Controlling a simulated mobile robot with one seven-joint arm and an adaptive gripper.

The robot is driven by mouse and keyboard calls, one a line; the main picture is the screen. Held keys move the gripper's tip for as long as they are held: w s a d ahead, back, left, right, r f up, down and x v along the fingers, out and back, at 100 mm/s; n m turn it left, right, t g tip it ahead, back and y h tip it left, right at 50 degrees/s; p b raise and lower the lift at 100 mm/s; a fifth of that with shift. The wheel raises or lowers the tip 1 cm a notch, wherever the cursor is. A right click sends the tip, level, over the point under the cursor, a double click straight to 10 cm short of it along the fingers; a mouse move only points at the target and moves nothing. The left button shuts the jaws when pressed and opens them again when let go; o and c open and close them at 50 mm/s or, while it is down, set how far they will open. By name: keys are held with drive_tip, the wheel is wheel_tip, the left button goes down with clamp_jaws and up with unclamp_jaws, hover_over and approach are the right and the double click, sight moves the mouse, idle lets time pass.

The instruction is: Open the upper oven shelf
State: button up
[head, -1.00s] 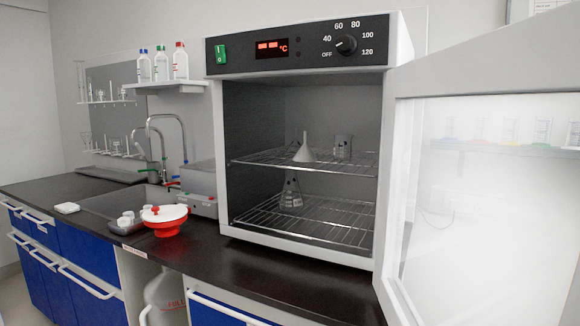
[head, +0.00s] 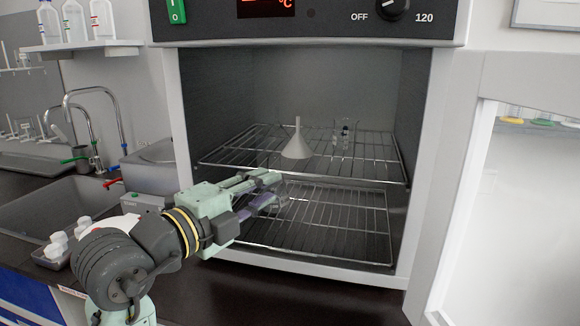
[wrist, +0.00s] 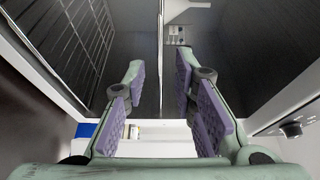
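The oven (head: 300,30) stands open, and its upper wire shelf (head: 365,165) sits inside, level with the frame's middle. My gripper (head: 280,190) reaches in from the left at the shelf's front edge, with its fingers one above the other. In the wrist view my gripper (wrist: 160,85) is open. The upper shelf (wrist: 160,50) shows there edge-on as a thin line between the fingers. I cannot tell whether either finger touches it. A white funnel (head: 297,145) and a small glass beaker (head: 344,138) stand on the upper shelf.
The lower wire shelf (head: 340,230) lies below; the flask there is largely hidden by my gripper. The oven door (head: 465,170) is swung open to the right. The sink (head: 45,215) and a tray of white cups (head: 52,254) are left. The counter before the oven is clear.

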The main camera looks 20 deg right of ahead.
sight(292, 173)
drive_tip(key=p+x, duration=0.2)
drive_tip(key=x, duration=0.7)
drive_tip(key=shift+d+r+p, duration=0.1)
drive_tip(key=shift+p, duration=0.25)
clamp_jaws()
idle(0.4)
